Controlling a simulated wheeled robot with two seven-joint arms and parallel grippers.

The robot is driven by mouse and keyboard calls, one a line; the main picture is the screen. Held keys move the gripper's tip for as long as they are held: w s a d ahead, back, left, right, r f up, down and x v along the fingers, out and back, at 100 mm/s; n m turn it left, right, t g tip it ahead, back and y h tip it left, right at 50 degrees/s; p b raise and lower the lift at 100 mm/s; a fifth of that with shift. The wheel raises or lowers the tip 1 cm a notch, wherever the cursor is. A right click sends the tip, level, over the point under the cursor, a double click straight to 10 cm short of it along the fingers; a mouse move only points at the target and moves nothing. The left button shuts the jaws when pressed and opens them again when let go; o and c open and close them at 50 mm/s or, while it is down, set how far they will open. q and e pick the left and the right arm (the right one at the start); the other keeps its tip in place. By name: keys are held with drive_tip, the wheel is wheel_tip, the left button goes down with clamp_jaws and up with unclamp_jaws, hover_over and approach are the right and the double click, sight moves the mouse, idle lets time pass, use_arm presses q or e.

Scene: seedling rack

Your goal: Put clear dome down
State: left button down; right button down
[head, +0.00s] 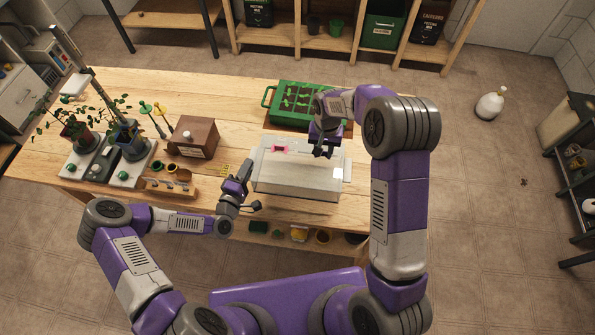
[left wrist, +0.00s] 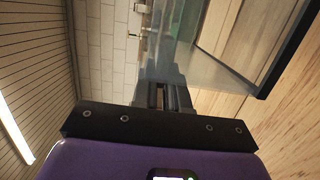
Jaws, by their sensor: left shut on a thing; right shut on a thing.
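The clear dome (head: 300,183) is a wide see-through cover at the front middle of the table, with pale tabs at its sides. I cannot tell whether it touches the tabletop. My left gripper (head: 248,190) is at its left edge and shut on it. In the left wrist view the gripper's fingers (left wrist: 165,97) meet a see-through panel. My right gripper (head: 322,152) points down at the dome's far right part and is shut; the dome is the only thing at its fingertips, though the grip itself is partly hidden. A green seedling tray (head: 268,112) stands behind the dome.
Potted plants (head: 128,140) stand on the left of the table (head: 225,88). A small pink thing (head: 280,148) shows at the dome's far side. The table right of the dome is mostly hidden by my right arm.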

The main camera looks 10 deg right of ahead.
sight(323, 156)
drive_tip(key=shift+s+d+r, duration=0.1)
drive_tip(key=shift+s+r, duration=0.05)
drive_tip(key=shift+s, duration=0.2)
use_arm(q)
drive_tip(key=shift+s, duration=0.3)
